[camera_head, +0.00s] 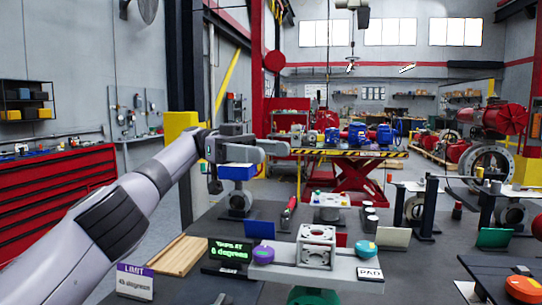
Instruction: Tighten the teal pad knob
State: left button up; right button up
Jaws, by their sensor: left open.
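The teal knob (366,247) is a small round cap. It sits on the right end of a grey plate (340,267), just above a white label reading PAD (370,274). A purple knob (263,255) sits at the plate's left end, with a silver metal block (316,247) between the two. My left gripper (265,152) is open, raised above the bench, up and left of the teal knob and well apart from it. It looks empty. My right gripper is not in view.
A dark display with green text (228,252) and a LIMIT card (134,282) stand left of the plate. An orange knob (524,289) is at the lower right. Bare bench shows right of the plate.

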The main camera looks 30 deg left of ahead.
aim_at(366, 250)
jog(key=k, duration=1)
